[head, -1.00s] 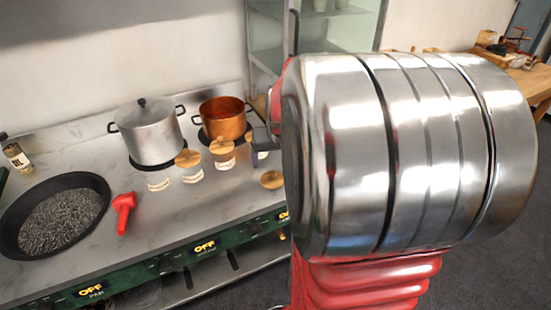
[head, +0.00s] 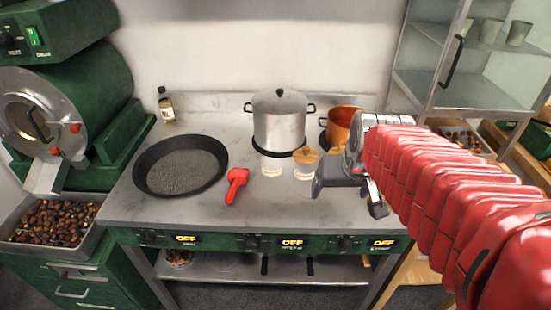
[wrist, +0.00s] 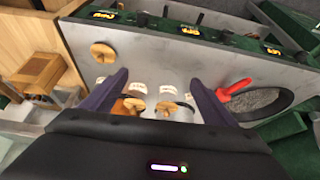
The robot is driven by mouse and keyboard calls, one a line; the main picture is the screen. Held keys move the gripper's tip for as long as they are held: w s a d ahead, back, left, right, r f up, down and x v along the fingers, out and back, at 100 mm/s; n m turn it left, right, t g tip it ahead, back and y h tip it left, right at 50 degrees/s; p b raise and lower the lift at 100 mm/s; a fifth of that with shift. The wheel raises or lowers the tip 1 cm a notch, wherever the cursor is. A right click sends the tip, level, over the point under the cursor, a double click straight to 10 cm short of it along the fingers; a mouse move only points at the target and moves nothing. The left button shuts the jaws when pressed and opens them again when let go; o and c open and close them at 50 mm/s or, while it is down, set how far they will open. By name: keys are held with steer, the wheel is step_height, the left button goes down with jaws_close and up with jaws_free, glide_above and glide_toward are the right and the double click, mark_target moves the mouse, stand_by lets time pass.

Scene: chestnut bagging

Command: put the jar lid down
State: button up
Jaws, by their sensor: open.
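A round wooden jar lid (wrist: 103,52) lies on the grey worktop near its front edge in the wrist view, apart from my gripper. In the head view I cannot see it; my gripper and arm cover that area. My gripper (wrist: 157,80) is open with nothing between its fingers, above the worktop. In the head view my gripper (head: 347,193) is right of the jars. A labelled jar (head: 272,166) stands in front of the steel pot. Beside it is a jar (head: 304,172) with a wooden lid (head: 306,155). Other lidded jars are partly hidden.
A steel pot (head: 278,125) and a copper pot (head: 341,130) stand at the back. A dark pan (head: 150,182) and a red tool (head: 236,182) are on the left. A glass cabinet (head: 438,65) stands behind my arm. The worktop's front centre is clear.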

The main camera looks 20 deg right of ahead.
steer(key=s+a+r+n+y, duration=0.1)
steer(key=s+a+n, duration=0.2)
steer(key=s+a, duration=0.5)
steer(key=a, duration=0.3)
steer(key=shift+s+r+t, duration=0.15)
steer(key=shift+s+t, duration=0.15)
steer(key=shift+a, duration=0.1)
stand_by(0.7)
